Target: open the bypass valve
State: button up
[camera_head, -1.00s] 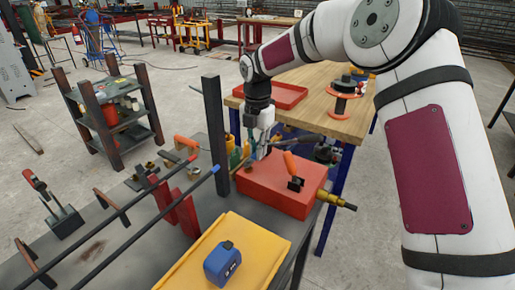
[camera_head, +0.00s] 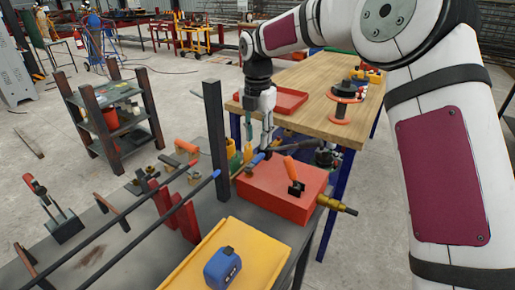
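A red box (camera_head: 282,195) sits on the dark bench, with a brass fitting (camera_head: 330,203) and dark stub at its right end. An orange lever handle (camera_head: 294,167) stands tilted on a black mount on its top. A small blue handle-like part (camera_head: 255,160) shows at the box's back left edge. Which of these is the bypass valve I cannot tell for certain. My gripper (camera_head: 267,150) points down just behind the box's back edge, beside the blue part and left of the orange handle. Its fingertips are small and partly hidden; contact and opening are unclear.
A dark upright post (camera_head: 215,140) stands left of the box. A yellow tray (camera_head: 245,255) with a blue block (camera_head: 222,268) lies in front. Long bars (camera_head: 130,222) cross the bench at left. A wooden table (camera_head: 325,85) with a red tray (camera_head: 283,99) stands behind.

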notch_tip(320, 180, up, 6)
jog(key=shift+f, duration=0.1)
dwell(0.4)
jog(key=s+d+r+m+t+p, duration=0.1)
jog(key=s+d+r+m+p, duration=0.1)
jog(key=s+d+r+m, duration=0.4)
jog(key=s+d+r+m+h+p, duration=0.1)
jog(key=s+r+m, duration=0.25)
jog(key=s, duration=0.45)
jog(key=s+d+r+m+t+p, duration=0.1)
jog(key=s+d+r+m+p, duration=0.1)
jog(key=s+d+r+m, duration=0.4)
jog(key=s+d+f+m+t+p, duration=0.1)
jog(key=s+d+f+m, duration=0.1)
jog(key=s+m, duration=0.5)
jog(key=s+d+f+m+t+y+p, duration=0.1)
jog(key=s+m, duration=0.6)
jog(key=s, duration=0.8)
jog(key=shift+s+d+f+p, duration=0.25)
jog(key=shift+d+f+p, duration=0.3)
jog(key=shift+d+f, duration=0.35)
